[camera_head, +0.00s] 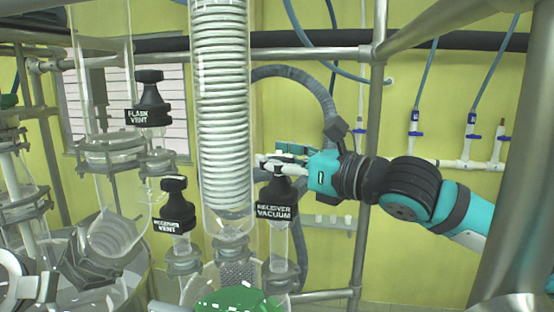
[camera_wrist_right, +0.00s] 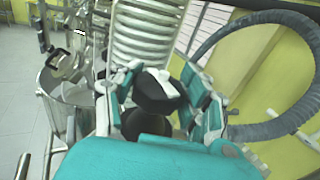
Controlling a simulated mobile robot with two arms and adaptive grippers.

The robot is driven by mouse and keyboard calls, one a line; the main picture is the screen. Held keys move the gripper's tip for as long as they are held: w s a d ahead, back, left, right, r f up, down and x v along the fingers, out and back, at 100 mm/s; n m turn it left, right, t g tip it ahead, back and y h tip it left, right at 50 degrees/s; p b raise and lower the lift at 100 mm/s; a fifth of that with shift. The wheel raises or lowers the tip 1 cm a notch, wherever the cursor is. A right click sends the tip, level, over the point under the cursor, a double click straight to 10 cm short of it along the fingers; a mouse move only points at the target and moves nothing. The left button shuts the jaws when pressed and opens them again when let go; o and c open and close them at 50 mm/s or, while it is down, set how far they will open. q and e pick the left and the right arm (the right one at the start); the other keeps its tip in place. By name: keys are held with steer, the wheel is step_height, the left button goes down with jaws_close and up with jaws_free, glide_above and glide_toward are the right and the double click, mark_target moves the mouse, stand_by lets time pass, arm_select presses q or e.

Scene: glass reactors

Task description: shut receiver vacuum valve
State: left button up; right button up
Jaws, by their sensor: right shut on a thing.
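The receiver vacuum valve (camera_head: 277,200) has a black knob and a black label reading "RECEIVER VACUUM". It stands upright just right of the coiled glass condenser (camera_head: 222,90) in the head view. My right gripper (camera_head: 279,166) comes in from the right and is shut on the top of this knob. In the right wrist view the black knob (camera_wrist_right: 155,92) sits between the teal-padded fingers of the right gripper (camera_wrist_right: 162,100). The fingers hide part of the knob's top.
The black flask vent valve (camera_head: 149,100) and receiver vent valve (camera_head: 174,208) stand left of the condenser. A grey corrugated hose (camera_head: 310,80) arches behind my right gripper. Metal frame posts (camera_head: 374,120) and glass vessels (camera_head: 112,210) crowd the space.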

steer(key=shift+f+m+t+h+b, duration=0.15)
steer(key=shift+m+t+h+b, duration=0.15)
steer(key=shift+b, duration=0.1)
steer(key=shift+a+f+m+t+h+b, duration=0.1)
steer(key=shift+m+t+h+b, duration=0.5)
steer(key=shift+t+h, duration=0.1)
steer(key=m+t+h+b, duration=0.1)
steer(key=m+t+h, duration=0.1)
steer(key=h, duration=0.1)
steer(key=shift+b, duration=0.3)
steer(key=m+t+h+b, duration=0.1)
steer(key=m+t+h, duration=0.1)
steer(key=m+h, duration=0.2)
steer(key=shift+h, duration=0.6)
steer(key=m+h, duration=0.1)
steer(key=h, duration=0.1)
steer(key=m+h+b, duration=0.1)
steer(key=m+h, duration=0.1)
steer(key=h, duration=0.1)
steer(key=shift+m+t+h, duration=0.3)
steer(key=shift+d+m+g+h+b, duration=0.1)
steer(key=shift+m+g+h+b, duration=0.4)
steer(key=shift+m+h+b, duration=0.8)
steer(key=shift+d+m+g+h+b, duration=0.1)
steer(key=shift+m+g+h+b, duration=0.5)
steer(key=shift+h, duration=1.3)
